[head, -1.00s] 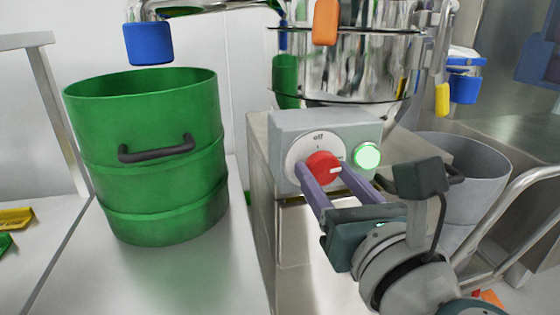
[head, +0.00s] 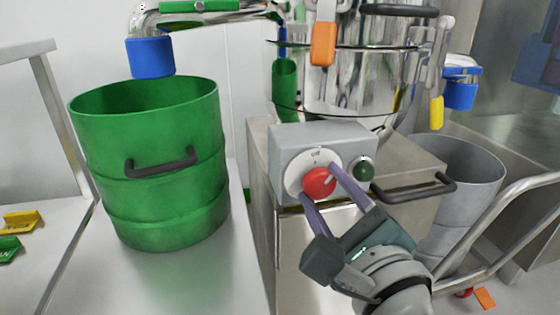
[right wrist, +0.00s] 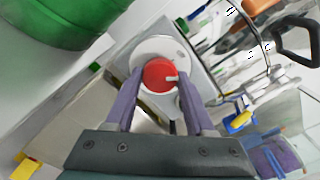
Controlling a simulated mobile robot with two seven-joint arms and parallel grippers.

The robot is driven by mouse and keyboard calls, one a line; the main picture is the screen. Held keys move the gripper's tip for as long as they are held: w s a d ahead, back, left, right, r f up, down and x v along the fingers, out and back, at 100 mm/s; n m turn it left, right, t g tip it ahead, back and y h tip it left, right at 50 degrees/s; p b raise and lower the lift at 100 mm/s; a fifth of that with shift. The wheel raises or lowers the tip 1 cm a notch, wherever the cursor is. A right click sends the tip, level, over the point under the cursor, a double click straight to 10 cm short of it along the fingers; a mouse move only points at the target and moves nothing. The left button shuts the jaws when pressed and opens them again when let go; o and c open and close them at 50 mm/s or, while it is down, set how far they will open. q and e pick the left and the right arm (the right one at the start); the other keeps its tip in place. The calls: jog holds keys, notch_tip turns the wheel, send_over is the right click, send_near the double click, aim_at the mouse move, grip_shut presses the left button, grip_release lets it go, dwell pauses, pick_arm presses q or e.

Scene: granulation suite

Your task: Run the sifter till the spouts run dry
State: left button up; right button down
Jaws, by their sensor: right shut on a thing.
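The sifter (head: 345,85) is a shiny steel drum on a cabinet. Its grey control box (head: 282,140) carries a white dial marked off, a red knob (head: 319,183) and a green lamp (head: 364,169), which is dark. My right gripper (head: 318,187) is shut on the red knob, one finger on each side; the right wrist view shows the knob (right wrist: 158,75) between the fingers. The knob's white mark points to the upper right. A blue-ended spout (head: 150,57) hangs over a green drum (head: 150,208). Another blue-ended spout (head: 460,96) is above a grey bin (head: 465,165). No falling material shows. My left gripper is out of view.
Orange (head: 323,44) and yellow (head: 436,112) tabs hang by the sifter. A steel rail (head: 500,220) curves at the right. Yellow (head: 20,221) and green (head: 8,249) pieces lie at the left. The bench in front of the green drum is clear.

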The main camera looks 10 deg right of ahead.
jog(key=n+p, duration=0.1)
jog(key=n, duration=0.2)
jog(key=shift+n, duration=0.3)
jog(key=shift+n+p, duration=0.5)
jog(key=shift+n, duration=1.2)
jog(key=shift+c, duration=1.3)
grip_release()
jog(key=s+p, duration=0.2)
jog(key=s, duration=0.8)
jog(key=shift+d, duration=0.2)
